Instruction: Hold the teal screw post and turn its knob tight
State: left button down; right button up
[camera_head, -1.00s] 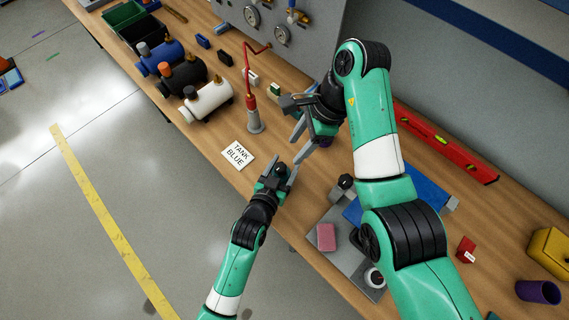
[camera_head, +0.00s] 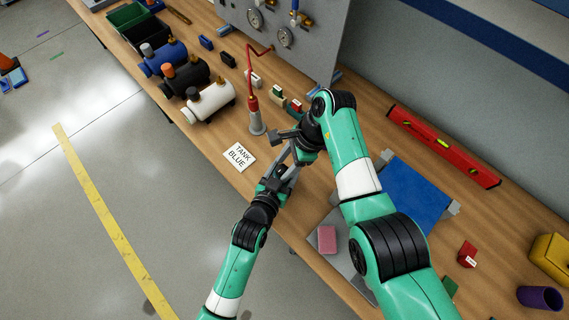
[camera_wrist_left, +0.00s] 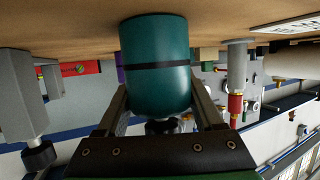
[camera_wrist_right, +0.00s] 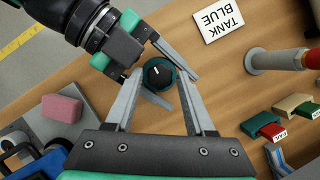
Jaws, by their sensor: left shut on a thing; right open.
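The teal screw post (camera_wrist_left: 155,75) stands on the bench and fills the middle of the left wrist view, which shows the scene upside down. My left gripper (camera_wrist_left: 160,108) is shut on its body, one finger on each side. In the head view, my left gripper (camera_head: 281,170) reaches in from the front, and the post is mostly hidden by the grippers. The black knob (camera_wrist_right: 158,73), with a white mark, shows from above in the right wrist view. My right gripper (camera_wrist_right: 160,85) is open above it, its fingers on either side; contact cannot be told.
A "TANK BLUE" card (camera_head: 239,156) lies left of the grippers. A grey stand with a red arm (camera_head: 256,118) rises close behind. Small tagged blocks (camera_wrist_right: 265,125) lie nearby. A pink block (camera_head: 327,239) sits on a grey plate at the right front.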

jog(key=shift+f, duration=0.15)
grip_shut()
jog(key=shift+m, duration=0.3)
jog(key=m+t, duration=0.1)
jog(key=m, duration=0.2)
jog(key=shift+s, duration=0.1)
jog(key=shift+s+a+m+t+h, duration=0.15)
jog(key=shift+m+t, duration=0.35)
jog(key=shift+m, duration=0.5)
jog(key=shift+w+d+m+t+h, duration=0.15)
jog(key=shift+m+t, duration=0.35)
jog(key=shift+m, duration=0.5)
jog(key=shift+s+a, duration=0.1)
